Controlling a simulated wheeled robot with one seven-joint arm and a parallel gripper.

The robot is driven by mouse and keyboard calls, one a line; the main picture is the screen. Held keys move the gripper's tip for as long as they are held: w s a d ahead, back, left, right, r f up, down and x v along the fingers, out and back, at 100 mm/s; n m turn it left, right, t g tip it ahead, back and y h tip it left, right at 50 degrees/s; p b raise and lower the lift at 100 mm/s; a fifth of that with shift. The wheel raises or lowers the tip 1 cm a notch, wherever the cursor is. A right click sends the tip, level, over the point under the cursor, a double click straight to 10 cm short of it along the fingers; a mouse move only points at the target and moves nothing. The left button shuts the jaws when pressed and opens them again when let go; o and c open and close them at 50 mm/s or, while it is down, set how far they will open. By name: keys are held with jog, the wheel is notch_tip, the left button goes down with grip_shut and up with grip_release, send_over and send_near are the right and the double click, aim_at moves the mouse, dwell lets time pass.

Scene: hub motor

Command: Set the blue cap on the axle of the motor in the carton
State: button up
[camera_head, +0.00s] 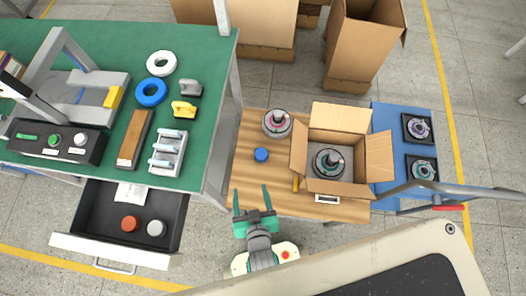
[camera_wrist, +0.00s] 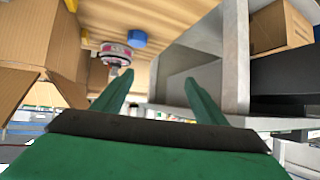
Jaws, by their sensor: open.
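The blue cap (camera_head: 261,155) stands on the wooden table, left of the open carton (camera_head: 340,115). It also shows in the wrist view (camera_wrist: 137,39), beyond my fingertips. The motor (camera_head: 327,162) sits inside the carton, its axle pointing up. A second motor with a pink ring (camera_head: 277,123) stands on the table behind the cap; it shows in the wrist view (camera_wrist: 115,52) too. My gripper (camera_head: 252,197) is open and empty, with green fingers apart, near the table's front left edge, in front of the cap. It also fills the lower wrist view (camera_wrist: 157,88).
The carton's flaps (camera_head: 379,157) spread outward. A yellow item (camera_head: 296,184) lies by the carton. A blue surface (camera_head: 388,112) at right holds two motors in black trays. The green workbench (camera_head: 210,120) with an open drawer (camera_head: 95,218) stands left. The wood in front of the cap looks clear.

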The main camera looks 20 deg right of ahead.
aim_at(261, 154)
jog(key=w+d+f+g, duration=0.1)
jog(key=w+f, duration=0.1)
jog(key=w, duration=0.1)
jog(key=w+d+f+m+g, duration=0.1)
jog(key=w+f+g, duration=0.1)
jog(key=w+f, duration=0.1)
jog(key=w+d+f+g, duration=0.1)
jog(key=w+f+g, duration=0.1)
jog(key=w, duration=0.3)
jog(key=shift+d+f+m, duration=0.35)
jog(key=shift+f+m, duration=0.05)
jog(key=shift+f, duration=0.05)
jog(key=w+d+r+m+g, duration=0.1)
jog(key=w+d+r+g, duration=0.3)
jog(key=w+g, duration=0.15)
jog(key=f, duration=0.3)
jog(key=w+f, duration=0.1)
jog(key=f, duration=0.6)
jog(key=shift+w+d, duration=0.2)
jog(key=shift+d, duration=0.1)
jog(key=c, duration=1.2)
jog(key=shift+o, duration=0.2)
